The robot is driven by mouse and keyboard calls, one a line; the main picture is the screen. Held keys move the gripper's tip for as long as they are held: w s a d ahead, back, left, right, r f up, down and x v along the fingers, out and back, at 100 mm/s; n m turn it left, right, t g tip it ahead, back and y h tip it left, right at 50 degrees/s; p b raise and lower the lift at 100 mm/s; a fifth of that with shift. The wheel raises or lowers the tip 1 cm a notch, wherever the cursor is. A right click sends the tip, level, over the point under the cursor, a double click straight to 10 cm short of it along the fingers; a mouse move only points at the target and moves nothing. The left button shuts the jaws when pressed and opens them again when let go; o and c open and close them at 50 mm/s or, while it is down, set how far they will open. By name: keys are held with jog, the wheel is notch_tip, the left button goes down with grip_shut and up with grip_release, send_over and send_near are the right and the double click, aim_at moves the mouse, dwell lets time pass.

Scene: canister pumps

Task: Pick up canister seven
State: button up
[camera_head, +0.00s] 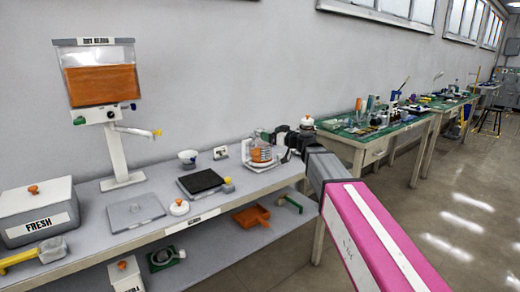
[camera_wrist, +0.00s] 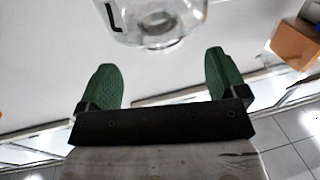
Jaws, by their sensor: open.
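A clear glass canister (camera_wrist: 160,28) with a black mark like an upside-down 7 is at the top of the wrist view, cut off by the frame edge. My gripper (camera_wrist: 160,65) is open, with one green finger on each side below the canister. The gap between the fingers is empty, and the canister lies just beyond the tips. In the head view my gripper (camera_head: 280,138) is at the right end of the bench, beside a clear vessel with orange bands (camera_head: 262,154). The arm partly hides this area, and no number is readable there.
The grey bench (camera_head: 95,212) holds a black plate (camera_head: 201,181), a white lidded pot (camera_head: 179,207) and a FRESH box (camera_head: 38,212). A dispenser with an orange tank (camera_head: 102,85) stands behind. An orange scoop (camera_head: 251,216) is on the lower shelf. Cluttered green-topped tables stand at right.

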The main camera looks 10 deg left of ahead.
jog(key=x, duration=0.5)
jog(key=shift+w+a, duration=0.1)
jog(key=c, duration=1.7)
